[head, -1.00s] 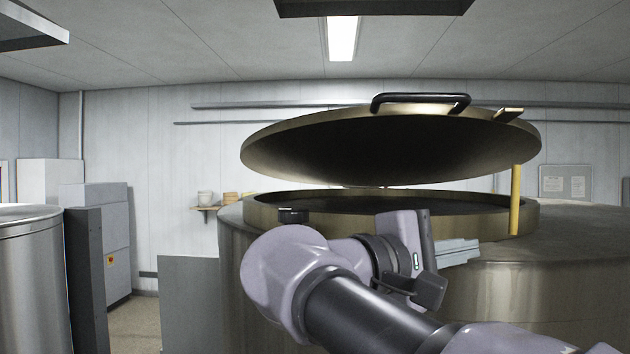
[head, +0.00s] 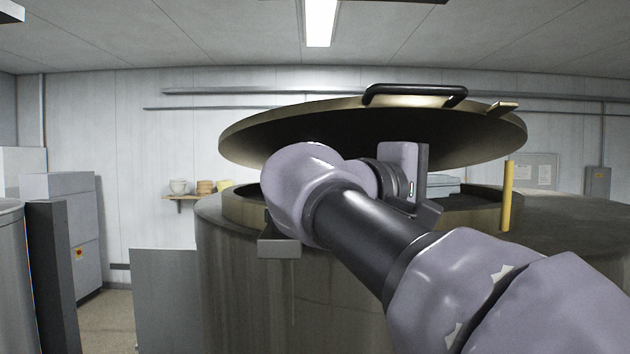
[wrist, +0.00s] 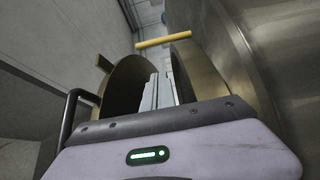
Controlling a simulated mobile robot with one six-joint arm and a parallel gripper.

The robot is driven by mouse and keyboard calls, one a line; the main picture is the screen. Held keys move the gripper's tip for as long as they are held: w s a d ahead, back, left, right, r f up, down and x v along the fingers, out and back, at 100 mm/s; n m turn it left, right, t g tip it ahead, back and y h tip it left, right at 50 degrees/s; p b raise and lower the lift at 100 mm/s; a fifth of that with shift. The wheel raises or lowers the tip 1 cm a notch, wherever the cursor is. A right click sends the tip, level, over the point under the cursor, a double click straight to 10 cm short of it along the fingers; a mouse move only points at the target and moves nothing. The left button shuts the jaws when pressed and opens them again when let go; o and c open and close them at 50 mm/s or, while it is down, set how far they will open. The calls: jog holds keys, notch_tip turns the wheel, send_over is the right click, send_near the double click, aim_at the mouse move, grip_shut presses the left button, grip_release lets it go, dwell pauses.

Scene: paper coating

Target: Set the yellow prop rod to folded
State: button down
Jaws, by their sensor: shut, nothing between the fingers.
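The yellow prop rod (head: 507,195) stands upright at the right side of the vat opening, under the right edge of the raised lid (head: 240,128). In the wrist view the rod (wrist: 163,40) runs across the picture between the lid and the vat rim, beyond my fingers. My gripper (head: 447,184) is shut and empty, in front of the opening and to the left of the rod, apart from it in the head view. In the wrist view my gripper's fingers (wrist: 160,92) lie close together and point toward the rod.
The lid has a black handle (head: 415,91) on top and a small tab (head: 502,108) at its right edge. The large metal vat (head: 240,275) stands below. A wall shelf (head: 185,197) with bowls is behind left, and a grey cabinet (head: 62,230) stands at the left.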

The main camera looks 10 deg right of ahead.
aim_at(507, 196)
jog(key=x, duration=0.4)
jog(key=p+x, duration=0.1)
jog(key=shift+s+d+r, duration=0.15)
jog(key=shift+s+d, duration=0.05)
jog(key=shift+d, duration=0.3)
jog(key=d, duration=0.1)
jog(key=s+d, duration=0.1)
jog(key=d, duration=0.1)
jog(key=shift+s, duration=0.35)
jog(key=shift+w+a+f, duration=0.1)
jog(key=shift+w+f, duration=0.1)
jog(key=shift+w, duration=0.05)
jog(key=shift+s+r, duration=0.1)
